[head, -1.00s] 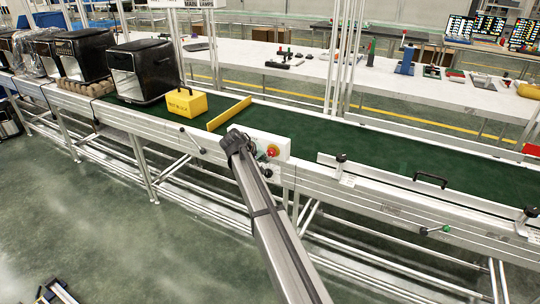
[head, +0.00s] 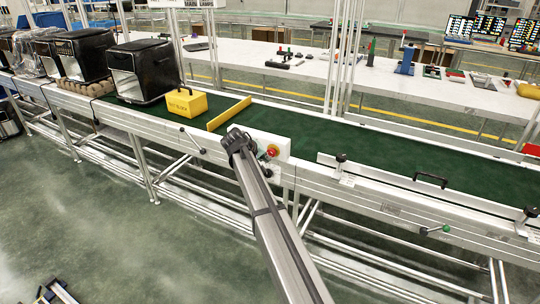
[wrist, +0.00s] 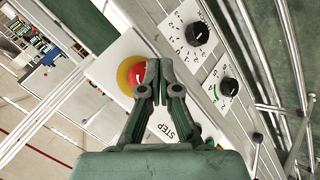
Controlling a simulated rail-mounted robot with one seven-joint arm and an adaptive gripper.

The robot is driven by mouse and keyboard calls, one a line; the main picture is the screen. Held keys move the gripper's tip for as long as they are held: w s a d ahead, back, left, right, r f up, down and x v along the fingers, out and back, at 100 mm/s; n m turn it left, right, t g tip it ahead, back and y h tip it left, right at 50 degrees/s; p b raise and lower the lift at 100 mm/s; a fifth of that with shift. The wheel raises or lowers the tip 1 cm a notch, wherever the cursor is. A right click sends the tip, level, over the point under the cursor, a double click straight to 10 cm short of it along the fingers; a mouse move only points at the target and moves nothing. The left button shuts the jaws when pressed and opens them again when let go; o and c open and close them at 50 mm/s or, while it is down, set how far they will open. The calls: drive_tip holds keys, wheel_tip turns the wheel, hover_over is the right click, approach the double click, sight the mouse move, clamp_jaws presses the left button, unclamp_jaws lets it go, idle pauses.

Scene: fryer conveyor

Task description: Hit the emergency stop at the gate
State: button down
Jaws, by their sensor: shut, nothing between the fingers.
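The emergency stop is a red mushroom button (head: 272,150) on a yellow ring, set on a white control box (head: 283,147) at the conveyor's near side. In the wrist view the red button (wrist: 137,76) is just beyond and slightly left of my gripper's fingertips. My gripper (wrist: 153,78) is shut and empty, and its tips overlap the button's right part in that view. I cannot tell whether they touch it. In the head view my arm reaches up to the box, and the fingers are hidden behind the wrist. The yellow gate bar (head: 229,113) lies across the green belt.
Black dials (wrist: 197,33) and a "STEP" label (wrist: 166,131) sit beside the button. A yellow block (head: 186,103) and black fryers (head: 142,72) stand on the belt (head: 330,137) to the left. A rail with a black handle (head: 431,180) is at right.

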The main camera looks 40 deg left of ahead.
drive_tip(key=shift+w, duration=0.1)
idle(0.5)
drive_tip(key=shift+w, duration=0.3)
drive_tip(key=shift+w+a, duration=0.15)
drive_tip(key=shift+w, duration=0.4)
idle(0.8)
drive_tip(key=shift+s, duration=0.9)
drive_tip(key=shift+s+d, duration=0.1)
drive_tip(key=shift+d, duration=0.1)
drive_tip(key=s, duration=0.4)
drive_tip(key=shift+s+d, duration=0.4)
